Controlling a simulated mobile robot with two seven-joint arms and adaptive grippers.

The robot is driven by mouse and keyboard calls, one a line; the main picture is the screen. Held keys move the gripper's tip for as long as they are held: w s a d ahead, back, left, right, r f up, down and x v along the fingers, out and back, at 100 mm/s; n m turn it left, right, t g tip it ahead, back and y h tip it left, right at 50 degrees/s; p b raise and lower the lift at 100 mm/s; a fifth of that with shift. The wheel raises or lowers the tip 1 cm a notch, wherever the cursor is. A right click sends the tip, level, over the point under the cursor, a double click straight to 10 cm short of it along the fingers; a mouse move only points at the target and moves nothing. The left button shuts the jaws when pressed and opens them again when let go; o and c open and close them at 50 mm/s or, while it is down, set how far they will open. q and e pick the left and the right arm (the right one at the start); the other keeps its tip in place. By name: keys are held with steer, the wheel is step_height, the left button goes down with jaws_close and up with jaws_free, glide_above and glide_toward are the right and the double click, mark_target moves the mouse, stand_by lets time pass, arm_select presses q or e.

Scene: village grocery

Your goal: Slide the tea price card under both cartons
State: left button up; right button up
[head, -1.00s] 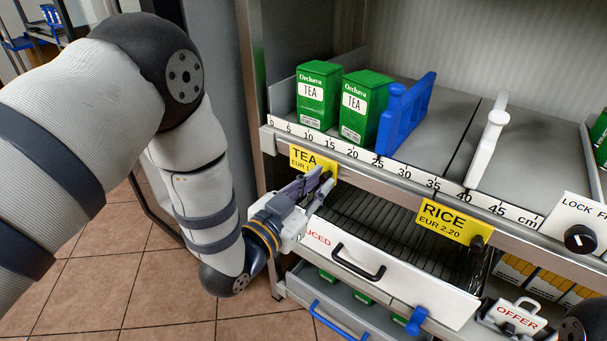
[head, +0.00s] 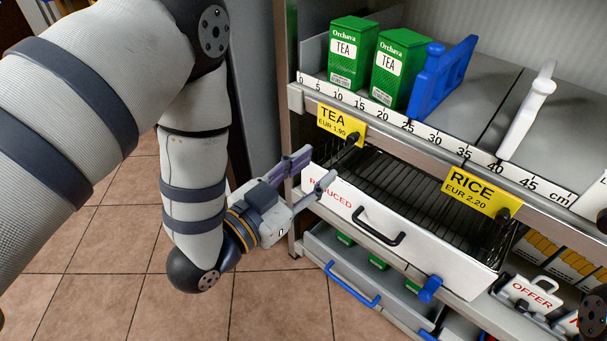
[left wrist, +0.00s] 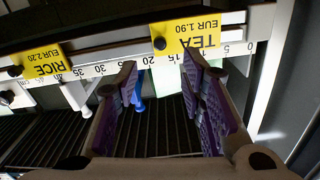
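The yellow TEA price card (head: 338,126) hangs on the front rail, around 5 to 16 on the centimetre scale, with a dark knob at its right end. Two green tea cartons stand side by side on the shelf above: the left carton (head: 352,52) is over the card, and the right carton (head: 398,66) is mostly to the right of it. My left gripper (head: 312,174) is open and empty, below and in front of the card. In the left wrist view, the card (left wrist: 190,34) appears upside down beyond the spread fingers (left wrist: 158,72). My right gripper is not in view.
A blue divider (head: 441,78) stands right of the cartons, a white divider (head: 530,110) farther right. The yellow RICE card (head: 480,190) hangs on the same rail. A REDUCED drawer (head: 400,225) juts out below. The rail between the cards is clear.

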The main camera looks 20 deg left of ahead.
arm_select(q)
steer(key=v, duration=0.3)
steer(key=shift+s, duration=0.15)
steer(key=s+a+f+n+g+y+p, duration=0.25)
steer(key=s+f+g+p, duration=0.35)
steer(key=s+f+g, duration=0.45)
steer(key=s+a+n+g+y+p, duration=0.1)
steer(key=s+g, duration=0.2)
steer(key=s, duration=0.6)
steer(key=s+a+f+n+g+y+p, duration=0.1)
steer(key=s+a+g, duration=0.1)
steer(key=s, duration=0.7)
steer(key=s+a+f+n+g+y+p, duration=0.1)
steer(key=s+g, duration=0.3)
steer(key=s, duration=0.5)
steer(key=shift+s+a+f+n+y+p, duration=0.25)
steer(key=shift+a+n+y+p, duration=0.1)
steer(key=shift+n+p, duration=0.1)
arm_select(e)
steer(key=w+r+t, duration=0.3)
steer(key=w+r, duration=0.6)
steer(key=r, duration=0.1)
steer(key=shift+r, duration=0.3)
arm_select(q)
steer(key=shift+w, duration=0.1)
